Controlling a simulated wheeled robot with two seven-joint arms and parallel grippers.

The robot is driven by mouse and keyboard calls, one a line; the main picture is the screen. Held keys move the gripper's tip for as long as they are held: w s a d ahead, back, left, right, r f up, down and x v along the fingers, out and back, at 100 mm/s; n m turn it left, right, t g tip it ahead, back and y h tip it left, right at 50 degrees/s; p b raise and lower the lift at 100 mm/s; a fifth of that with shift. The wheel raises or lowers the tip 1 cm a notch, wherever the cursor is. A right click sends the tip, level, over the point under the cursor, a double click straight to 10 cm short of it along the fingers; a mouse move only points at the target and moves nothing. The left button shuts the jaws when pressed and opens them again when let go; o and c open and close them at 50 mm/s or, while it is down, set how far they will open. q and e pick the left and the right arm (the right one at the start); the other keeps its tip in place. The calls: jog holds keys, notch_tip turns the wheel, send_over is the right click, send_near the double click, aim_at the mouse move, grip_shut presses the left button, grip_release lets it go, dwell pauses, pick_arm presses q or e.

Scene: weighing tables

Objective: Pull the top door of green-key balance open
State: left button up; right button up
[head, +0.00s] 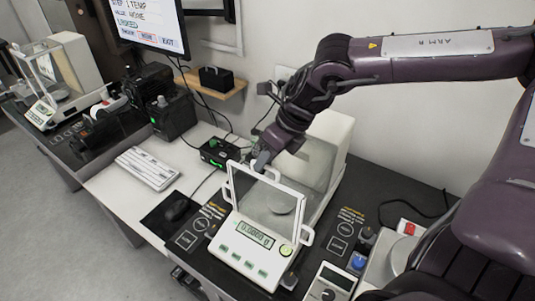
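A white balance (245,262) with green keys and a lit display stands on the dark table in the middle. Its glass draft shield has a white front frame (266,177), with a round pan (282,203) inside. The top door is largely hidden behind my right gripper and wrist. My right gripper (261,162) points down at the top left of the shield, close to the frame's upper edge. I cannot tell whether it touches the door or a handle, or whether its fingers are apart. My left gripper is out of view.
A second balance (42,112) stands on the far left table. A keyboard (147,168), a mouse (177,209) and a small black box with a green light (216,152) lie left of the near balance. A handheld device (329,285) is at the front right.

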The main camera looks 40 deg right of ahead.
jog(key=shift+f, duration=0.1)
jog(key=shift+c, duration=0.6)
grip_shut()
jog(key=shift+w+d, duration=0.1)
jog(key=shift+w+d+b, duration=0.15)
jog(key=shift+d+b, duration=0.15)
jog(key=shift+d, duration=0.05)
jog(key=w+d+b, duration=0.1)
jog(key=w+d, duration=0.1)
jog(key=d, duration=0.3)
jog(key=w+d+b, duration=0.1)
jog(key=w+d, duration=0.1)
jog(key=d, duration=0.3)
jog(key=w+d+b, duration=0.2)
jog(key=d, duration=0.3)
